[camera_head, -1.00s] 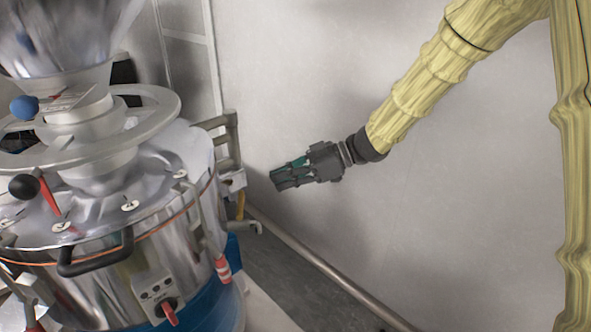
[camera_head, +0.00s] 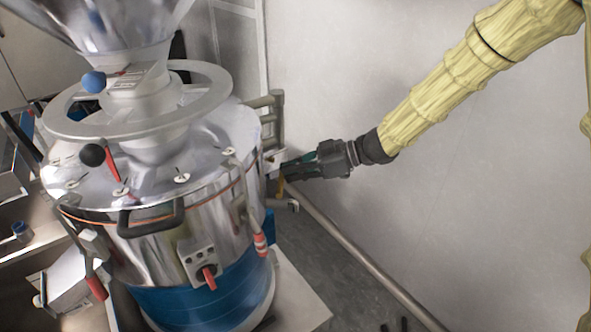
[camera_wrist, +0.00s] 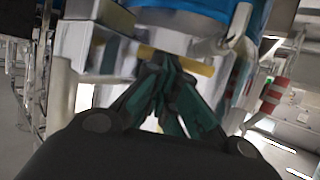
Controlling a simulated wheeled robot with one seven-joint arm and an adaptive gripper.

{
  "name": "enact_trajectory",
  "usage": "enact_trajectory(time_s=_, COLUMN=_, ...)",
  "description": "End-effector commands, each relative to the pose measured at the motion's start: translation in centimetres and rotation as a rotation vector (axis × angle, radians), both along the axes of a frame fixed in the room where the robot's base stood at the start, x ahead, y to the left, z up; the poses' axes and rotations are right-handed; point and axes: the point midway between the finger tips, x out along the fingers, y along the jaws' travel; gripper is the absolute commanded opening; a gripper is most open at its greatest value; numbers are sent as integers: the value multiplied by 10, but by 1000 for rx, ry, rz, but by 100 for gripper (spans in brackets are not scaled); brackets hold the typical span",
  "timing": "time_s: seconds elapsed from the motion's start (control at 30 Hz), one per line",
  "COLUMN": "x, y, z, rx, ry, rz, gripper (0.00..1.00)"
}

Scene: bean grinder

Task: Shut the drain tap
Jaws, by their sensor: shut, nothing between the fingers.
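The bean grinder (camera_head: 165,230) is a shiny steel drum with a blue lower band, on the left in the head view. A small yellow handle (camera_head: 281,186), which looks like the drain tap's lever, is at its right side above a short grey spout (camera_head: 287,205). In the wrist view the yellow handle (camera_wrist: 178,62) lies crosswise at the fingertips. My gripper (camera_head: 286,169) is shut and empty, its dark green fingers pointing left at the grinder's side. In the wrist view my gripper (camera_wrist: 163,66) overlaps the handle's middle; whether it touches is unclear.
A red-and-white grip (camera_head: 260,244) and a red switch (camera_head: 209,278) are on the drum's front. Grey brackets (camera_head: 279,118) stand out behind my fingertips. A rail (camera_head: 350,249) runs along the pale wall (camera_head: 440,200). There is free room right of the grinder.

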Motion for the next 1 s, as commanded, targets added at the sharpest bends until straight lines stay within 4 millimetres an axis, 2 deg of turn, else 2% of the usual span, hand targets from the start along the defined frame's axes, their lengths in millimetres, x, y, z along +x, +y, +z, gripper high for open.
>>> enact_trajectory(time_s=0.6, x=2, y=16, z=-3, rx=1, ry=1, rz=3, gripper=0)
enact_trajectory(time_s=0.87, x=2, y=15, z=-2, rx=1, ry=1, rz=4, gripper=0)
enact_trajectory(time_s=1.0, x=3, y=7, z=3, rx=1, ry=1, rz=4, gripper=0)
